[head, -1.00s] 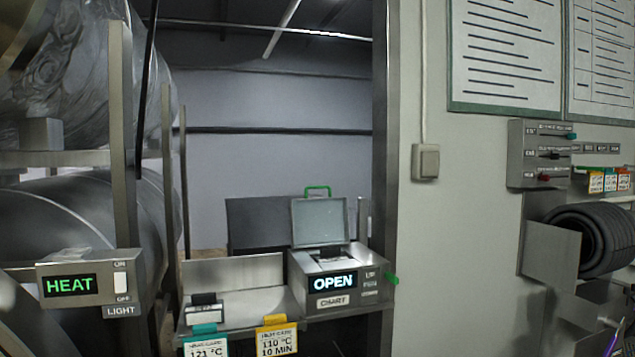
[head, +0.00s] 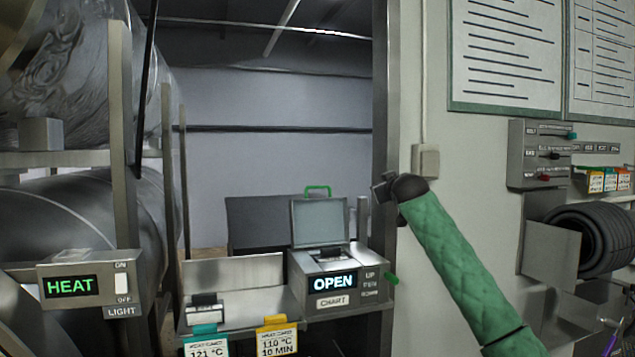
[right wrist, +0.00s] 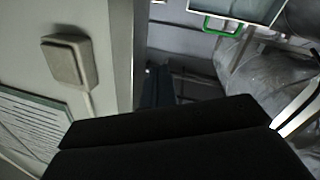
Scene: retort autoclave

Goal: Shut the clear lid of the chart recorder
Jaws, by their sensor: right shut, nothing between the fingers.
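The chart recorder (head: 318,283) is a grey box on the shelf, with a display reading OPEN and a CHART label. Its clear lid (head: 319,222) stands raised at the back, with a green handle (head: 318,189) on its top edge. The handle also shows at the top of the right wrist view (right wrist: 219,26), with part of the lid (right wrist: 252,8) beside it. My right gripper (head: 379,190) is up and to the right of the lid, apart from it, in front of the door post. It is shut and empty. My left gripper is not in view.
A HEAT display box (head: 88,284) stands at the left. Cards (head: 277,338) hang at the shelf front. A wall switch (head: 425,161) is close behind my right gripper.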

